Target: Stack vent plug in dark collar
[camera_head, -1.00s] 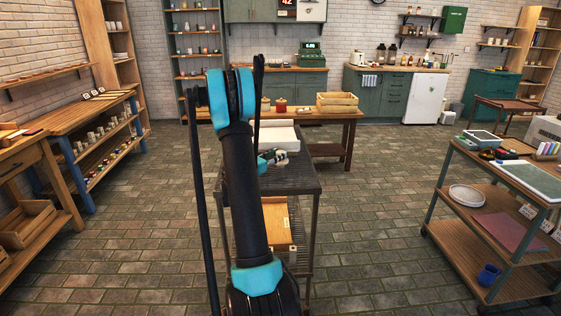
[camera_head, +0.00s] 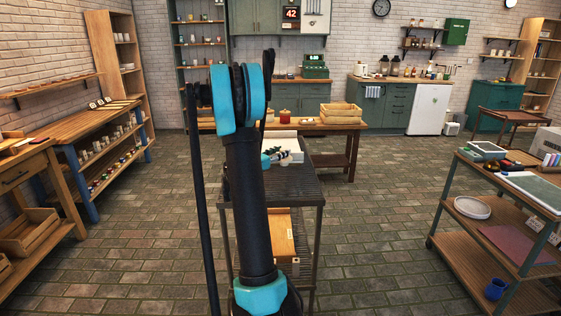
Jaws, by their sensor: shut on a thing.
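My gripper (camera_head: 284,157) is small in view, partly behind my own arm, over the far end of the dark narrow table (camera_head: 308,188). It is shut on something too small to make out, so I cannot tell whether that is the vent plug. Neither the vent plug nor the dark collar can be picked out. My arm hides the left part of the table top.
A white box-like thing (camera_head: 288,144) stands at the table's far end. Behind it is a wooden table (camera_head: 338,128) with a wooden crate (camera_head: 341,112) and a red pot (camera_head: 285,117). A shelved cart (camera_head: 511,208) stands right. The floor between is clear.

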